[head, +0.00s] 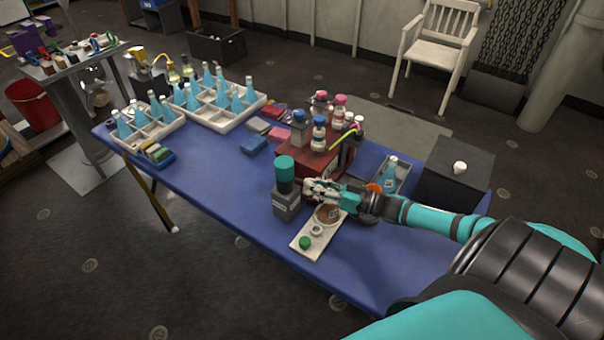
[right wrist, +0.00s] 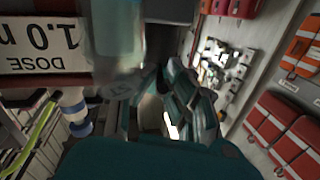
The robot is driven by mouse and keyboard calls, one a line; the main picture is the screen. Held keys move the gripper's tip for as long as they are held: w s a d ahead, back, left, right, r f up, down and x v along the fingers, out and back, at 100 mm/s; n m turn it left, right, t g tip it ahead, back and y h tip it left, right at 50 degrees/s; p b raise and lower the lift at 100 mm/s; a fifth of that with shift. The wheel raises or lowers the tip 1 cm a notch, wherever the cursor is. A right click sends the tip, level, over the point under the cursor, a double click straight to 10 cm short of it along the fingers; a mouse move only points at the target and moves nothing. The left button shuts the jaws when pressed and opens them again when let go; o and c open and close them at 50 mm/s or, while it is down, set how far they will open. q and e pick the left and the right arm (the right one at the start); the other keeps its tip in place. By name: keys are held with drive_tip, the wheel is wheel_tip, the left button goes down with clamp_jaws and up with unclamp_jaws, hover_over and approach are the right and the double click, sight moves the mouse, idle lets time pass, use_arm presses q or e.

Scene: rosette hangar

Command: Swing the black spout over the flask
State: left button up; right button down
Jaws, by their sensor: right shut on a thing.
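A grey dispenser (head: 286,205) with a teal top stands upright at the table's near edge. In the right wrist view its label (right wrist: 40,40) reads upside down, "DOSE 1.0". My right gripper (head: 318,189) is directly right of the dispenser, shut at the height of its upper body, where the black spout is mostly hidden by the fingers. It also shows in the right wrist view (right wrist: 180,110). My left gripper is out of view.
A white board (head: 302,243) with a green cap (head: 304,243) and a brown disc lies below my gripper. A red stand (head: 305,160) with several bottles is behind it. A black box (head: 455,180) is at right. Crates of blue flasks (head: 215,115) are at the far left.

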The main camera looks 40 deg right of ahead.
drive_tip(key=shift+d+f+y, duration=0.1)
drive_tip(key=shift+d+y, duration=0.1)
drive_tip(key=shift+y, duration=0.1)
drive_tip(key=shift+w, duration=0.1)
drive_tip(key=c, duration=1.4)
unclamp_jaws()
drive_tip(key=v, duration=1.2)
drive_tip(key=shift+d, duration=0.1)
